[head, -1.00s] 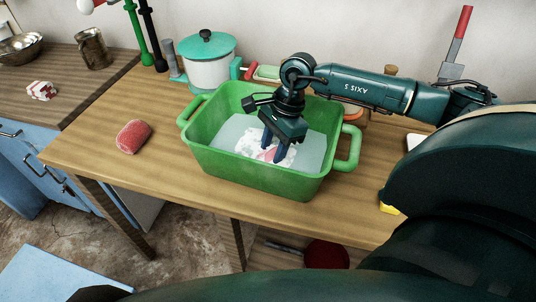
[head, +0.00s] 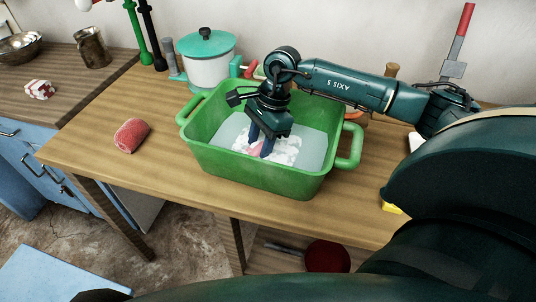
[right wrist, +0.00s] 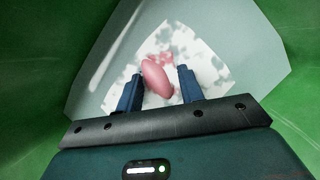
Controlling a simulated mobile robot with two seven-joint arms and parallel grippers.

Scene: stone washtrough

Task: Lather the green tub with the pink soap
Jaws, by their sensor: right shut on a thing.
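The green tub (head: 255,178) stands on the wooden table, with pale grey liquid or a pale floor inside. My right gripper (head: 260,148) reaches down into it, near the middle. It is shut on the pink soap (right wrist: 157,78), which shows between its two blue fingers in the right wrist view. In the head view the soap (head: 254,150) is mostly hidden by the fingers. White foam (head: 288,149) lies in a patch around the soap on the tub's inside. My left gripper is not in view.
A red sponge-like block (head: 131,135) lies on the table left of the tub. A white pot with a teal lid (head: 207,62) stands behind. A yellow item (head: 391,208) lies at the right. The table's front left is clear.

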